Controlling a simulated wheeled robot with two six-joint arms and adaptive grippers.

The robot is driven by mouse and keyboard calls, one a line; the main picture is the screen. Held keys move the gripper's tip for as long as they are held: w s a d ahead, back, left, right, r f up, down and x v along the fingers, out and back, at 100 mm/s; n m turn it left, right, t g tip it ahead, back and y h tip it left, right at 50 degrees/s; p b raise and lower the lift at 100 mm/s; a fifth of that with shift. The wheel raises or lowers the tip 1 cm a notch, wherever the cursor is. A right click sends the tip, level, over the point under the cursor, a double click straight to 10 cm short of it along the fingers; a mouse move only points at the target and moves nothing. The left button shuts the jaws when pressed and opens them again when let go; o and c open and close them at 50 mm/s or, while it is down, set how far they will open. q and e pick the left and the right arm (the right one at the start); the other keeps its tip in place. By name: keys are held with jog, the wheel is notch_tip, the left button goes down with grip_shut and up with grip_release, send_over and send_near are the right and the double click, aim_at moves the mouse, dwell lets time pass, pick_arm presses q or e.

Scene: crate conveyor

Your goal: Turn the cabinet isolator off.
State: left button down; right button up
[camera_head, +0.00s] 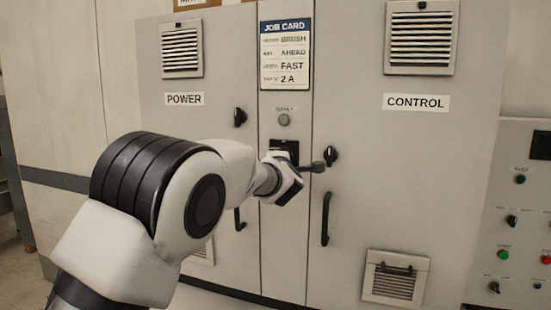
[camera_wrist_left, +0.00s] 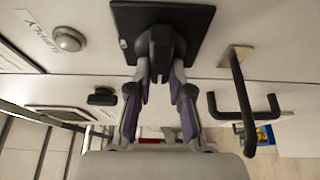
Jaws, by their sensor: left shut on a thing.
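The isolator is a black square plate (camera_head: 287,147) on the narrow middle panel of the grey cabinet, below the job card. It also fills the top of the left wrist view (camera_wrist_left: 191,20), where its black knob (camera_wrist_left: 161,42) stands out from the plate. My left gripper (camera_head: 284,172) is in front of it and partly covers it in the head view. In the wrist view the left fingers (camera_wrist_left: 160,76) are shut on the knob, one on each side. Whether the knob points to on or off cannot be read. My right gripper is not in view.
A round lamp (camera_head: 284,119) sits above the isolator. The POWER door has a black latch (camera_head: 240,117); the CONTROL door has a latch (camera_head: 331,156) and a bar handle (camera_head: 326,218), close to my left gripper. A button panel (camera_head: 521,225) stands at right.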

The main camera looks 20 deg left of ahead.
pick_arm(q)
jog(key=shift+f, duration=0.1)
jog(key=c, duration=1.1)
grip_release()
jog(key=shift+o, duration=0.2)
jog(key=v, duration=1.2)
